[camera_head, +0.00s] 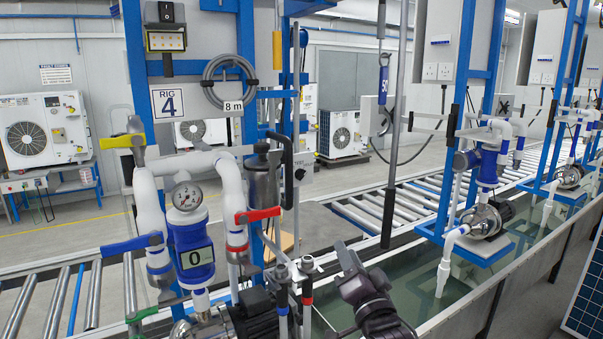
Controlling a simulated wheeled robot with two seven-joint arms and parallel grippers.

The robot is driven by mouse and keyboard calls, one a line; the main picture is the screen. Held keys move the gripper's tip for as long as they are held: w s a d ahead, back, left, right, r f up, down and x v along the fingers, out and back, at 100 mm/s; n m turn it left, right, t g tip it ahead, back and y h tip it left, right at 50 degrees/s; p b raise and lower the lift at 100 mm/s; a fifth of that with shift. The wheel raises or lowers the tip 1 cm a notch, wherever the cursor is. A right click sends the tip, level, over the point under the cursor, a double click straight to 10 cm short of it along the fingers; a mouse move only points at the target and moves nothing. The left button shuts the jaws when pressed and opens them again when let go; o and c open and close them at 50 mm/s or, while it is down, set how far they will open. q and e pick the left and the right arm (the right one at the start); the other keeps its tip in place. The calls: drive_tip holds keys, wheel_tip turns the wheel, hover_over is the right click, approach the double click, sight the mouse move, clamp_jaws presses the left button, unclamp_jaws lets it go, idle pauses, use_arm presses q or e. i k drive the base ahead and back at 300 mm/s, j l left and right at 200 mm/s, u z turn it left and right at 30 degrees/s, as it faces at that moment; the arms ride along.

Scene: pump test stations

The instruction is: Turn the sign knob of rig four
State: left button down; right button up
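Rig four stands at the left, marked by a white sign (168,103) reading "RIG 4" on its blue frame.
Yellow (122,141), blue (132,244) and red (258,215) valve handles stick out from the rig's pipes. A dark vertical pole (391,190) hangs right of the box. A water trough (400,290) and roller conveyor (360,212) run behind my gripper. Another rig (482,200) stands at the right.

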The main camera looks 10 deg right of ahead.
sight(300, 173)
drive_tip(key=i, duration=1.15)
